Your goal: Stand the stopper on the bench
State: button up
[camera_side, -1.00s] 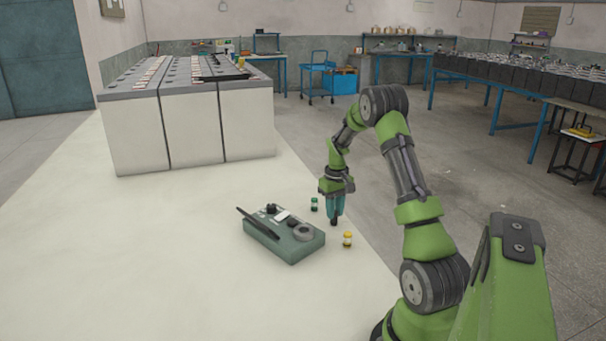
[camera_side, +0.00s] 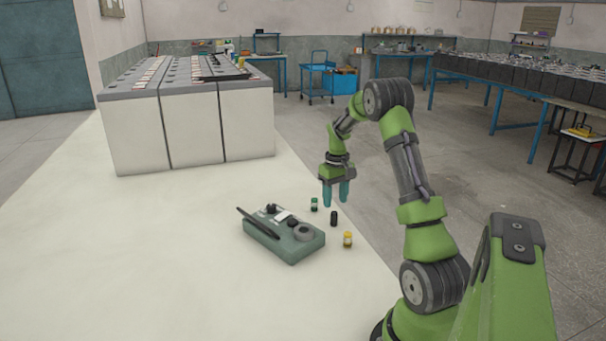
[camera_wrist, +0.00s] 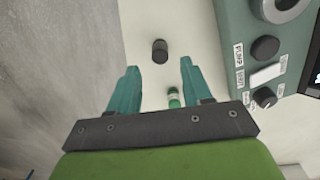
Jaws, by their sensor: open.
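A small black cylinder, which I take to be the stopper (camera_side: 334,218), stands upright on the pale bench (camera_side: 160,262). It stands between a green-capped vial (camera_side: 314,204) and a yellow-capped vial (camera_side: 347,239). My gripper (camera_side: 335,203) is open and empty, raised above and a little behind the stopper. In the wrist view the stopper (camera_wrist: 160,51) is beyond the fingertips, touched by neither finger. The green vial (camera_wrist: 173,97) shows between the fingers' bases there.
A teal instrument box (camera_side: 285,236) with knobs and a black bar lies left of the vials. A grey-topped battery cabinet (camera_side: 190,125) stands at the back left. The front of the bench is clear.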

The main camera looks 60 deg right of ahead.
aim_at(335, 212)
notch_tip(335, 212, up, 7)
jog(key=w+a+r+t, duration=0.25)
jog(key=a+r, duration=0.45)
jog(key=a, duration=0.5)
jog(key=s+a+r+n+t, duration=0.1)
jog(key=s+a+r, duration=0.1)
jog(key=a, duration=0.8)
jog(key=s+a+r+n+t, duration=0.1)
jog(key=a+r+t, duration=0.15)
jog(key=a, duration=0.75)
jog(key=s+a+f+t+y, duration=0.1)
jog(key=s+a+y, duration=0.1)
jog(key=s+a, duration=0.4)
jog(key=shift+s+a+f+n, duration=0.3)
jog(key=shift+s+a+n, duration=0.1)
jog(key=shift+a, duration=0.45)
jog(key=shift+w, duration=0.1)
